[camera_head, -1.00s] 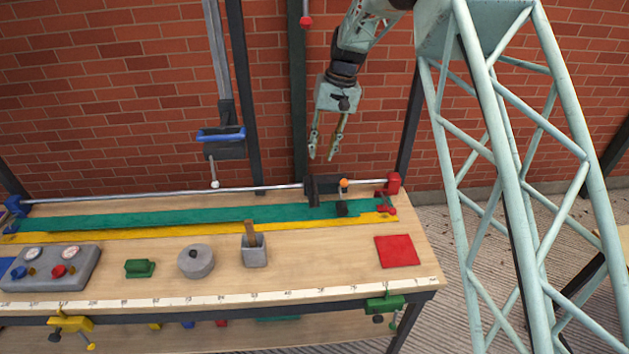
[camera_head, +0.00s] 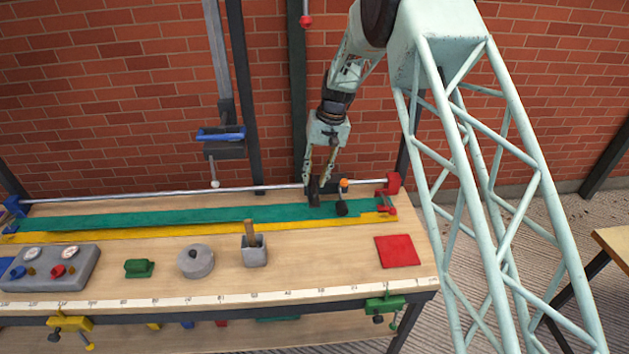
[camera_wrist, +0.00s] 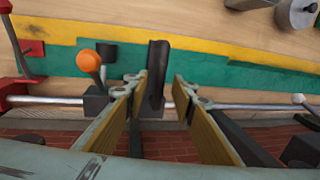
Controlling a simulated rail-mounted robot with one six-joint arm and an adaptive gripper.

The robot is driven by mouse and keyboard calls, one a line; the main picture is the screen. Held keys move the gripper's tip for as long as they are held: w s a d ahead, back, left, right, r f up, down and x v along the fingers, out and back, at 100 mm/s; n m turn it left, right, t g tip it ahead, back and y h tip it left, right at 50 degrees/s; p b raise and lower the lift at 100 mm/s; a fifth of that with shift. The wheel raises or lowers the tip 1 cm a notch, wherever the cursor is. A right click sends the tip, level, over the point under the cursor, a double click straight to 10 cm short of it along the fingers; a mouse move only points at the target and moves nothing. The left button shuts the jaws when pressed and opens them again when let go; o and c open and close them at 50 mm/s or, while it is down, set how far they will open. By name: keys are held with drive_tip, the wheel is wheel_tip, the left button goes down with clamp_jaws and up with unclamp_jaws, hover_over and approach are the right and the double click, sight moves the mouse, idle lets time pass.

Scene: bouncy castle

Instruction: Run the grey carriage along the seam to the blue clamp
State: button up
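The dark grey carriage (camera_head: 314,192) sits on the steel rod near its right end, over the seam of the teal strip (camera_head: 180,216) and yellow strip (camera_head: 60,237). An orange knob (camera_head: 344,183) stands on it. In the wrist view its upright dark handle (camera_wrist: 156,75) stands between my fingers. My gripper (camera_head: 318,184) is lowered there, open, with a visible gap on the handle's right side; the left finger is close to it, contact unclear. The blue clamp (camera_head: 14,207) is at the rod's far left end. The red clamp (camera_head: 388,190) is at the right end.
The rod (camera_head: 170,193) runs clear to the left. A blue-handled fixture (camera_head: 221,140) hangs behind it. In front lie a control box (camera_head: 50,267), green block (camera_head: 139,268), grey round weight (camera_head: 196,261), grey cup (camera_head: 254,252) and red pad (camera_head: 397,251).

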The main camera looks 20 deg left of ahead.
drive_tip(key=shift+f, duration=0.45)
clamp_jaws()
drive_tip(key=shift+s+a, duration=0.1)
drive_tip(key=shift+a, duration=0.1)
